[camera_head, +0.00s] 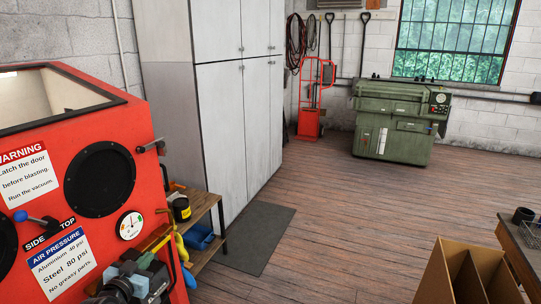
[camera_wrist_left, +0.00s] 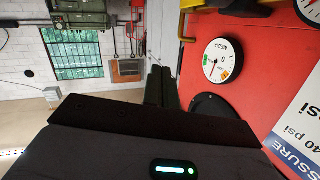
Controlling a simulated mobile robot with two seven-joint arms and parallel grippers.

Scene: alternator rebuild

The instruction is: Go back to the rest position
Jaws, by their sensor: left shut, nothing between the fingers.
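My left gripper (camera_wrist_left: 161,84) shows in the left wrist view with its dark fingers together and nothing between them. It is beside the red blasting cabinet (camera_wrist_left: 262,22), close to its front face and a round white gauge (camera_wrist_left: 222,60). In the head view the red cabinet (camera_head: 135,165) fills the left side, and dark parts of my left arm show low in front of it. I cannot tell from the pictures whether the gripper touches the cabinet. My right gripper is in neither view.
A wooden shelf (camera_head: 203,205) with small items stands right of the cabinet, before a tall grey locker (camera_head: 220,120). A green machine (camera_head: 398,120) and a red hand truck (camera_head: 310,105) stand at the back. A divided brown box (camera_head: 440,280) is lower right. The middle floor is clear.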

